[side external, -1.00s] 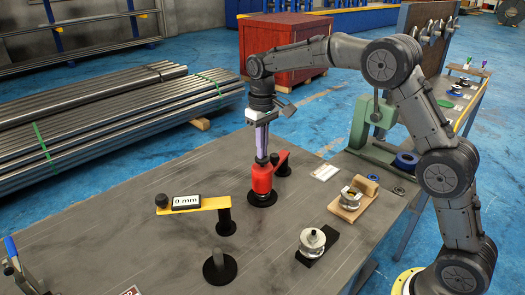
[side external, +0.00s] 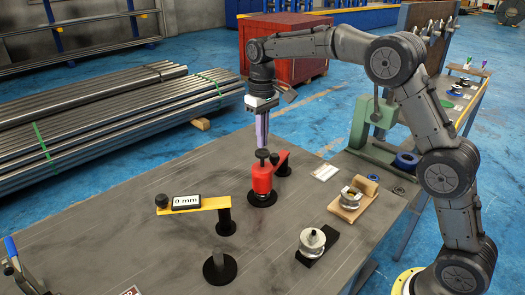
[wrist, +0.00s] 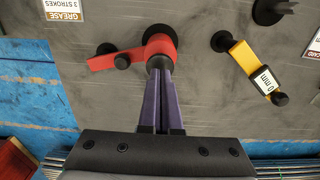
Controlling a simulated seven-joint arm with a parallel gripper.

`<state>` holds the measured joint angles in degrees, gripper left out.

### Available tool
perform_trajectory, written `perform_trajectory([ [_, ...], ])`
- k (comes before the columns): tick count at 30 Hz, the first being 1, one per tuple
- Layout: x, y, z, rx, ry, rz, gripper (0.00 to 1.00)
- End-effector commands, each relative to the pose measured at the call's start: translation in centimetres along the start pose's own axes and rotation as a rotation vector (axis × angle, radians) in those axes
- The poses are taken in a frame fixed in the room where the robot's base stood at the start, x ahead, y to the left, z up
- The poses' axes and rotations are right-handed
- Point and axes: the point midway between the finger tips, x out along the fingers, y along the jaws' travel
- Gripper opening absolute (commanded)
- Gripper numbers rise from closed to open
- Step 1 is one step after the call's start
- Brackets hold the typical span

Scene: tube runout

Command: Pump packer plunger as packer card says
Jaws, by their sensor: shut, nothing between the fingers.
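The packer (side external: 262,180) is a red body on a round black base, with a red side arm reaching to a black post. Its black plunger knob (side external: 262,154) stands on top, and the red packer also shows in the wrist view (wrist: 160,45). A card (wrist: 65,12) in the wrist view reads "GREASE 3 STROKES". My gripper (side external: 262,146) has purple fingers pointing down, shut and empty, directly over the plunger knob. The fingertips (wrist: 161,74) overlap the knob in the wrist view. I cannot tell whether they touch it.
A yellow gauge arm (side external: 205,203) reading 0 mm stands left of the packer. A black-based post (side external: 219,266) is at the front. Metal parts on a wooden block (side external: 350,205) and on a black block (side external: 313,243) sit to the right.

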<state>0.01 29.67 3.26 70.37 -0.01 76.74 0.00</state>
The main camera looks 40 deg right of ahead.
Motion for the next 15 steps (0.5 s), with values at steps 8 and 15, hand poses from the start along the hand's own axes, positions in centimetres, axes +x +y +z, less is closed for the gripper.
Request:
perform_trajectory([
  [8,-0.02,0.00,-0.01,0.000,0.001,0.000,0.00],
  [15,0.46,0.00,0.01,0.000,-0.001,0.000,0.00],
])
